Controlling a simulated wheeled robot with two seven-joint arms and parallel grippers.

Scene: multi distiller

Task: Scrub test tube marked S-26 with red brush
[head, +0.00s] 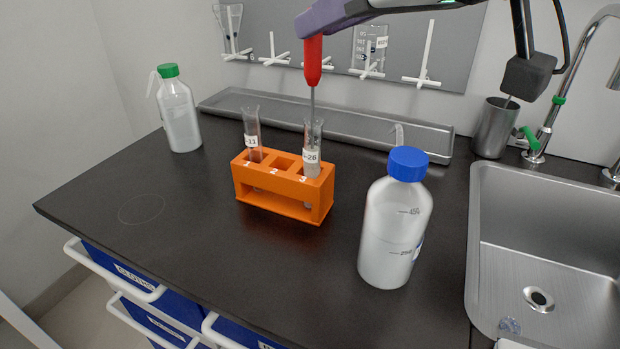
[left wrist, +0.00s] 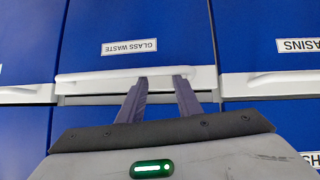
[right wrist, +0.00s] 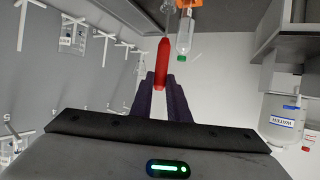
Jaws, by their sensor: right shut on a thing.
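The red-handled brush (head: 313,62) hangs upright, handle up, and its thin metal stem runs down into the mouth of the test tube labelled "-26" (head: 311,157). The first letter of that label is not legible. The tube stands in the right slot of the orange rack (head: 270,199). My right gripper (head: 315,22) is shut on the brush handle, above the rack; the handle (right wrist: 162,66) also shows between its fingers in the right wrist view. My left gripper (left wrist: 163,92) is open and empty, in front of blue drawers and away from the rack.
Another tube (head: 252,135) marked "-11" stands in the rack's left slot; the middle slot is empty. A blue-capped bottle (head: 395,230) stands right of the rack, a green-capped wash bottle (head: 180,115) at the left. The sink (head: 560,225) lies at right. The counter's front left is clear.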

